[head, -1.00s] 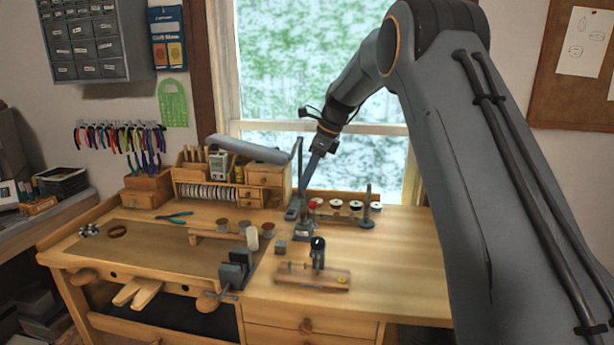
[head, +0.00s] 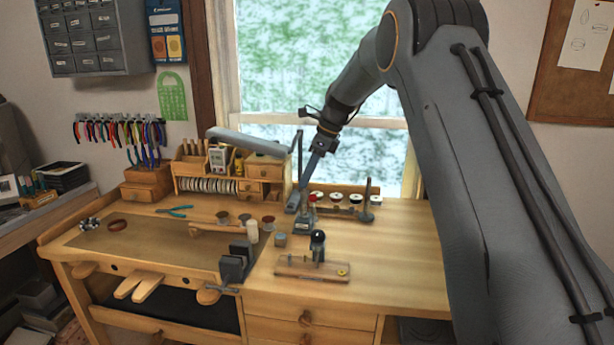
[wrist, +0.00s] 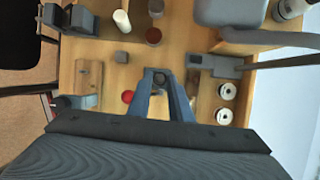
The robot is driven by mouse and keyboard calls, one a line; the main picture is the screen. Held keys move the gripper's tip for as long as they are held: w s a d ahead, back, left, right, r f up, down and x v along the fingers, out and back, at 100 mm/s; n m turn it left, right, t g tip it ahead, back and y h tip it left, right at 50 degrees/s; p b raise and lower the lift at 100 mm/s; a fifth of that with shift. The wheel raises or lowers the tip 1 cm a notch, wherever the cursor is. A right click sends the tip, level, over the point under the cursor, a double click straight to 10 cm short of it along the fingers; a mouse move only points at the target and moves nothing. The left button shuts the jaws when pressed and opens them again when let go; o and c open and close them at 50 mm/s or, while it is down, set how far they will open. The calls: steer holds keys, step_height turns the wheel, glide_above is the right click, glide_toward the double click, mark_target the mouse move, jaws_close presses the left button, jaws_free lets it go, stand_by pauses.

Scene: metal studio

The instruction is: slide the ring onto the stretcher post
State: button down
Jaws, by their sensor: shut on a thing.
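My gripper (head: 304,192) reaches down over the back middle of the bench, its blue-grey fingers pointing at the bench top. In the wrist view its fingertips (wrist: 157,74) are close together on a small dark round piece, which I take to be the ring; its outline is hard to make out. The stretcher appears to be the small grey stand (head: 303,228) with a red knob (head: 312,198), right below the fingers. The red knob also shows in the wrist view (wrist: 127,97), left of the fingers. The post's top is hidden or too small to tell, so I cannot tell whether ring and post touch.
A grey lamp base (wrist: 215,64) stands close behind the fingers. A tall dark tapered post (head: 368,192) stands on the right. A wooden stand (head: 312,268), a grey block (head: 280,240) and a vise (head: 237,262) are in front. The bench's right side is clear.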

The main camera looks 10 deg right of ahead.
steer(key=c, duration=1.5)
jaws_free()
steer(key=shift+c, duration=0.2)
steer(key=b+v, duration=0.2)
steer(key=v, duration=0.5)
steer(key=shift+r, duration=0.4)
